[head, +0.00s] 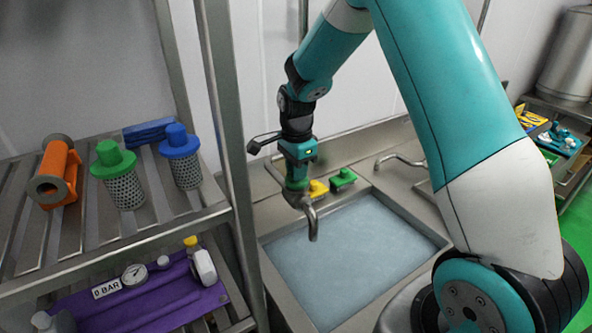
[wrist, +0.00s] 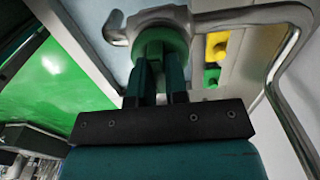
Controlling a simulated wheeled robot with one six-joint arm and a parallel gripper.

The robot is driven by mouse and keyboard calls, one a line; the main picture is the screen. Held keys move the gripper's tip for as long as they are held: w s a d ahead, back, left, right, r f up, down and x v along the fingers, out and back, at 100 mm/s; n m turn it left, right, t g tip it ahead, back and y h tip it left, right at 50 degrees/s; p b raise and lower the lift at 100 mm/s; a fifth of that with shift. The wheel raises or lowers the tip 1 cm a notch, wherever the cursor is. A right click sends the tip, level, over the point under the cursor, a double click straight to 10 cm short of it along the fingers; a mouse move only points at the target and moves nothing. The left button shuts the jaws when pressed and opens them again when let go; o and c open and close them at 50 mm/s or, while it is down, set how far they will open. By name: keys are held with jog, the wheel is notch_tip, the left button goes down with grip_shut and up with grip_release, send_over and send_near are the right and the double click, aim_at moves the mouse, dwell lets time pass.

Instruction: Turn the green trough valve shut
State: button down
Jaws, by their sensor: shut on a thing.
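The green trough valve (wrist: 162,38) is a round green knob on the metal tap (wrist: 230,20), close in front of me in the wrist view. My gripper (wrist: 160,68) is shut on it, with a dark finger on either side. In the head view my gripper (head: 297,172) points down over the back edge of the trough (head: 350,255), and the valve is mostly hidden beneath it. The tap's spout (head: 312,222) curves down over the trough, which holds pale blue liquid. I cannot tell how far the valve is turned.
A second tap (head: 398,160) stands further right. At left, a steel rack (head: 190,225) holds an orange cylinder (head: 56,172) and green and blue filters.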

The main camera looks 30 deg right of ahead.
dwell(0.3)
jog(key=c, duration=1.1)
grip_release()
jog(key=shift+c, duration=0.2)
notch_tip(320, 180, up, 18)
jog(key=b, duration=0.3)
jog(key=shift+f, duration=0.25)
jog(key=shift+f, duration=0.1)
